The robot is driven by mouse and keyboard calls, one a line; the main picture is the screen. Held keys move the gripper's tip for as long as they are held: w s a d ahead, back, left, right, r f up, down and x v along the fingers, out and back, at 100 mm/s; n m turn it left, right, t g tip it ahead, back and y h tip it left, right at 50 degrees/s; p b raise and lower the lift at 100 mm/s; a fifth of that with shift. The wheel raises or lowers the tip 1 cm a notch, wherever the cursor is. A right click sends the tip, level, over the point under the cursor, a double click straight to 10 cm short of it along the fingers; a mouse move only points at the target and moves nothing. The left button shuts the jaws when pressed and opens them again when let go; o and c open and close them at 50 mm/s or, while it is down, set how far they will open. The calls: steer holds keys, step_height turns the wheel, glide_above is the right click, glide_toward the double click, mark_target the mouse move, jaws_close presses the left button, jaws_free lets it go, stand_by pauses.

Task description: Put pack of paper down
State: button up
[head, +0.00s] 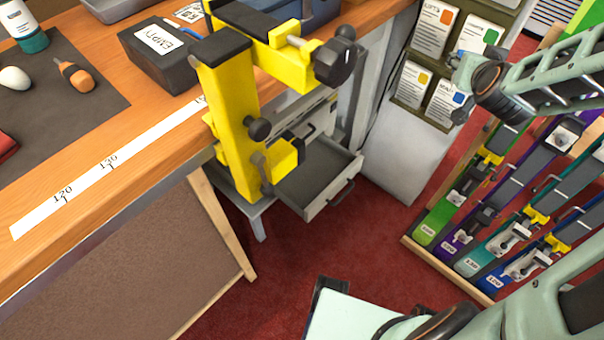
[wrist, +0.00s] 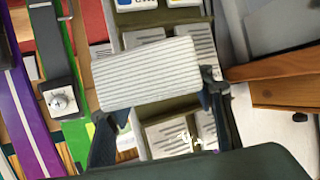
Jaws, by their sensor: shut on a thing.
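My gripper shows in the wrist view (wrist: 156,97), its two dark fingers on either side of a pack of paper (wrist: 150,73). The pack is a pale block, with a finely lined face towards the camera, and is held tilted. In the head view my gripper (head: 461,74) is at the upper right, in front of the olive rack (head: 405,124). I cannot clearly make out the held pack there. In the wrist view the pack hides part of the rack, and I cannot tell whether it touches it.
The rack holds several labelled packs, one with an orange mark (head: 435,27). A yellow clamp (head: 228,120) stands at the bench edge, above an open grey drawer (head: 318,180). A black box marked EMPTY (head: 160,58) is on the bench. A stand of coloured lanes (head: 432,226) is at the right.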

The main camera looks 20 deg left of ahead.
steer(key=shift+a+f, duration=0.2)
steer(key=shift+f, duration=0.15)
